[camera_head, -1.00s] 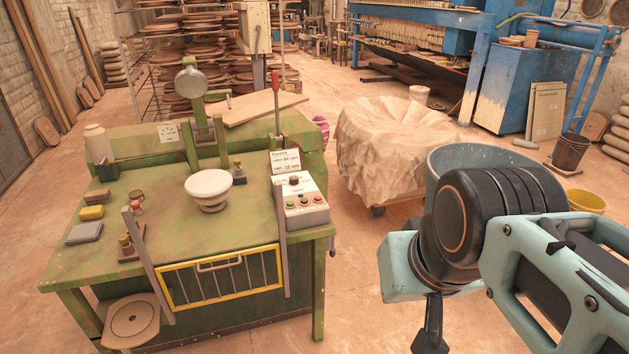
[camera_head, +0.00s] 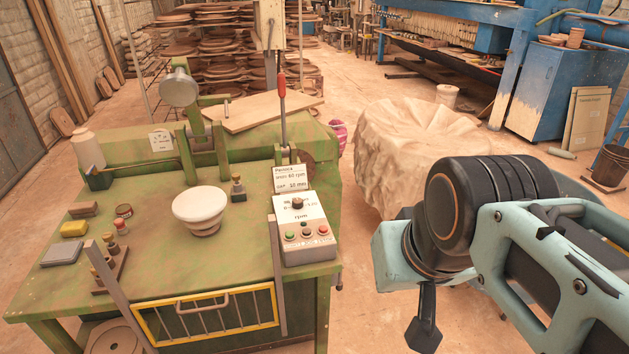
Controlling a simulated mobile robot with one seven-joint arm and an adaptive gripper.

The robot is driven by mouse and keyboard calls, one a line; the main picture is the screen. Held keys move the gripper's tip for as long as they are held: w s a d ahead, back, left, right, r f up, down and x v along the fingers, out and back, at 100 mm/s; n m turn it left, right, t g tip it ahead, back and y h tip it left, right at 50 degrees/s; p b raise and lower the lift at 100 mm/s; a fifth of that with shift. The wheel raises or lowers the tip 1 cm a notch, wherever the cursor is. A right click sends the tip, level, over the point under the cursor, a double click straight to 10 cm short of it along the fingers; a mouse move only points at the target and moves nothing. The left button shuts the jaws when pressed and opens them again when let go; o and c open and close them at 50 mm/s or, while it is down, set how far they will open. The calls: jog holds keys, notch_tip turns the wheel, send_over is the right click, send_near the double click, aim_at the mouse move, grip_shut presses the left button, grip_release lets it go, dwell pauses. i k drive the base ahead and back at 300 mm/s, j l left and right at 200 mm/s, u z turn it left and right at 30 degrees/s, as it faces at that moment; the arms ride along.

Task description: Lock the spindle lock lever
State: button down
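A tall lever with a red handle (camera_head: 282,85) stands upright at the back right of the green machine bench (camera_head: 140,265). It may be the spindle lock lever; no label on it is readable. A white bowl-shaped piece (camera_head: 200,207) sits on the bench top, left of the control box. My gripper (camera_head: 423,335) points down at the lower right, to the right of the bench and well apart from the lever. Only a small dark part of it shows, so its finger opening cannot be seen.
A control box (camera_head: 302,232) with knob and buttons sits at the bench's right edge. A yellow-framed guard (camera_head: 208,316) is on the front. A cloth-covered heap (camera_head: 415,140) stands behind my arm. Bare floor (camera_head: 355,290) lies between bench and gripper.

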aim_at(339, 287)
jog(key=i+l+u, duration=0.1)
jog(key=i+l, duration=0.15)
jog(key=i, duration=0.2)
jog(key=i+l+u, duration=0.15)
jog(key=i, duration=0.3)
jog(key=l, duration=0.3)
jog(key=z, duration=0.35)
jog(key=i+j, duration=0.05)
